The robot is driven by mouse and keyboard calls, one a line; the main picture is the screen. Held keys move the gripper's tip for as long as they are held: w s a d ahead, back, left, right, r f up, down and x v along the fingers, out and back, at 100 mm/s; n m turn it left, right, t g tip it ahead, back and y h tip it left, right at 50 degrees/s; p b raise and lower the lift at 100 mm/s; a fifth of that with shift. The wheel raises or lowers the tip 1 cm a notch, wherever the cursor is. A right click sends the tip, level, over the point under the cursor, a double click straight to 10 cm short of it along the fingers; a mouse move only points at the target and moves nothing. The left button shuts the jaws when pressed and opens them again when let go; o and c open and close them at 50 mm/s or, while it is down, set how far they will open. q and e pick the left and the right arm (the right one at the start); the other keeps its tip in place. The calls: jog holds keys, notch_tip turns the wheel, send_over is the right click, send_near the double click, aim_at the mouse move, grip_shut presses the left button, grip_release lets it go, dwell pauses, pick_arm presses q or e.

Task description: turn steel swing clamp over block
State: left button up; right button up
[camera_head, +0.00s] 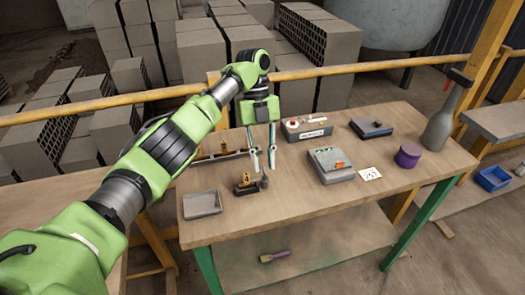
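My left gripper (263,156) reaches down over the workbench (330,205) from the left arm. Its two fingers hang apart with nothing visible between them. In front of the fingertips stands a small dark fixture with a yellow part (247,181) and a short grey post (264,181); it may be the swing clamp and its block, but it is too small to tell. A dark bar with yellow-brown parts (222,153) lies behind and left, partly hidden by my arm and gripper. Whether the fingertips touch anything cannot be told. My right gripper is out of view.
A grey tray (202,204) lies front left. The bench's front middle is clear.

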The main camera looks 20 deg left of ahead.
pick_arm(q)
jog(key=shift+v, duration=2.7)
